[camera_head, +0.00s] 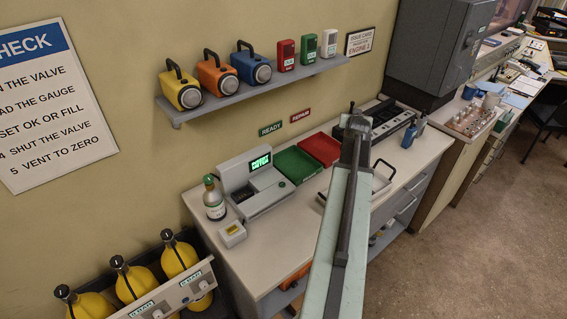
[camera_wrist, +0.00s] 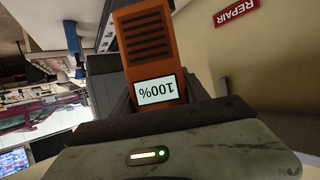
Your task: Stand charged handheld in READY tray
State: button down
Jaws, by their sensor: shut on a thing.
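An orange handheld (camera_wrist: 149,45) with a dark slotted grille fills the top middle of the wrist view. My gripper (camera_wrist: 158,98) is shut on the handheld's screen end. In the head view my gripper (camera_head: 356,122) is above the back of the counter, right of the red tray; I cannot make out the handheld there. The green tray (camera_head: 298,167) lies below the READY sign (camera_head: 270,128), left of my gripper, and looks empty.
The red tray (camera_head: 320,149) adjoins the green tray, below the REPAIR sign (camera_head: 300,115). A grey machine (camera_head: 255,185) with a lit display stands left of the green tray, beside a bottle (camera_head: 214,200). A black charger unit (camera_head: 390,118) stands right of my gripper. A shelf (camera_head: 255,88) overhangs the wall.

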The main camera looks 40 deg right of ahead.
jog(key=w+a+f+n+t+y+b, duration=0.3)
jog(key=w+a+f+n+y+b, duration=0.15)
jog(key=w+a, duration=0.35)
jog(key=w+a+f+n+t+y+b, duration=0.3)
jog(key=w+a+f+n+y+b, duration=0.1)
jog(key=w+a+n+y, duration=0.3)
jog(key=shift+m+h, duration=0.65)
jog(key=shift+h, duration=0.1)
jog(key=f+b, duration=0.6)
jog(key=b, duration=0.1)
jog(key=w+f+b, duration=0.1)
jog(key=f+b, duration=0.2)
jog(key=f, duration=0.1)
jog(key=shift+r, duration=0.2)
jog(key=shift+f, duration=0.2)
jog(key=c, duration=0.6)
grip_release()
jog(key=shift+r, duration=0.2)
